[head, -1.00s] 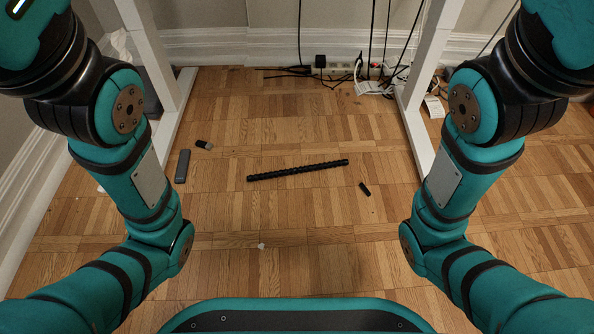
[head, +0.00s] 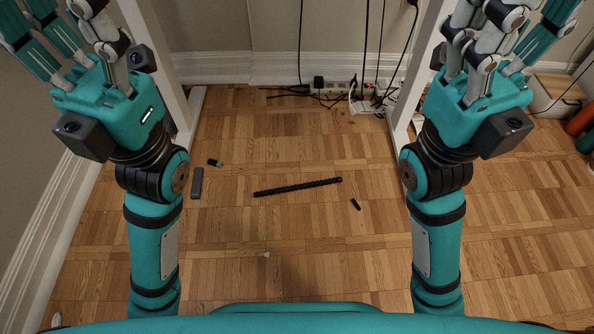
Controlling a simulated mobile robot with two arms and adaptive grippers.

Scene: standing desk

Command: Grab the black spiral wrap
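The black spiral wrap (head: 298,187) lies on the wooden floor between the desk legs, a long thin ridged strip slanting slightly up to the right. My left gripper (head: 75,35) is raised at the upper left, fingers spread open and empty. My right gripper (head: 508,38) is raised at the upper right, fingers spread and empty. Some fingertips are cut off by the top of the view. Both grippers are well apart from the wrap, and nothing covers it.
A dark grey bar (head: 197,183) and a small black piece (head: 215,162) lie left of the wrap. Another small black piece (head: 355,204) lies to its right. A power strip (head: 365,106) with hanging cables is by the wall. White desk legs (head: 405,110) flank the open floor.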

